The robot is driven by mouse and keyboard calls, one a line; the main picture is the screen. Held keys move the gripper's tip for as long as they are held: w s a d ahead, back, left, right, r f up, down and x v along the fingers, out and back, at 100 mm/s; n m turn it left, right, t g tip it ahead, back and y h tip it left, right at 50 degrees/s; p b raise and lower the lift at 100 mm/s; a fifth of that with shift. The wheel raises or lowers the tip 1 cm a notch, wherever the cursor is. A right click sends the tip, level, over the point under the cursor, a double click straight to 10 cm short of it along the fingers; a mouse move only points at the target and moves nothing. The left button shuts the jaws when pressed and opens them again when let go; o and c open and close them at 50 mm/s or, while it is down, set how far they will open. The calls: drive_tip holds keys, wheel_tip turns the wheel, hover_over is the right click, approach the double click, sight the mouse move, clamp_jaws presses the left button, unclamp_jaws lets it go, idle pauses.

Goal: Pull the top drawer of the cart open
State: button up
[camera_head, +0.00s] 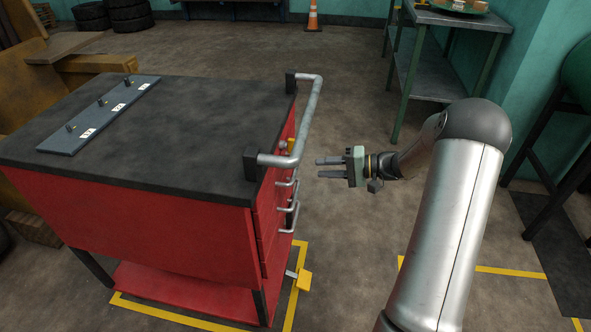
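The red cart (150,225) with a dark top (205,125) stands at the left. Its drawer fronts face right and are seen at a steep angle. Several metal drawer handles (288,183) stick out there, one above another; the top drawer front is partly hidden under the push bar (309,120). The drawers look shut. My gripper (317,168) is to the right of the cart, fingers pointing left toward the handles. Its two fingers are apart with nothing between them, and it appears clear of the handles.
The push bar juts out above the drawer handles, close to my gripper. A plate with pegs (100,113) lies on the cart top. A metal table (445,75) stands at the back right, an orange cone (313,17) at the back. Open floor lies behind my gripper.

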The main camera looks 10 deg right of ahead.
drive_tip(key=x, duration=0.9)
clamp_jaws()
